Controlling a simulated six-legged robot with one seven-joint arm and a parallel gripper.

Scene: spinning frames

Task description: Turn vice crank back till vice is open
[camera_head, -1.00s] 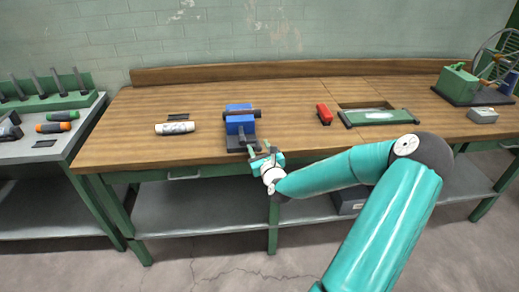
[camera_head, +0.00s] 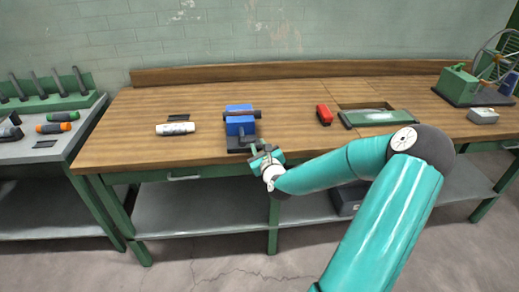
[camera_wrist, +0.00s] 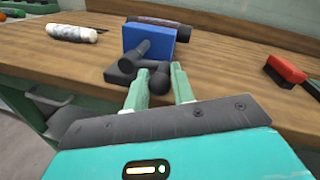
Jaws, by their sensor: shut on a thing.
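The vice has blue jaws (camera_head: 240,127) and stands near the table's front edge. In the wrist view its near jaw (camera_wrist: 160,42) is ahead of my gripper, with a dark round bar (camera_wrist: 178,15) partly showing behind it. The dark crank (camera_wrist: 124,72) is on the near side of the vice, with a round stub pointing up toward the jaw. My gripper (camera_wrist: 160,88) is shut on the crank's dark handle (camera_wrist: 158,79), which shows between the green fingertips. In the head view my gripper (camera_head: 262,153) is at the vice's front right; the crank is small and partly hidden there.
A white bottle-like roll (camera_head: 175,128) lies left of the vice. A green machine with a wheel (camera_head: 462,82) stands far right.

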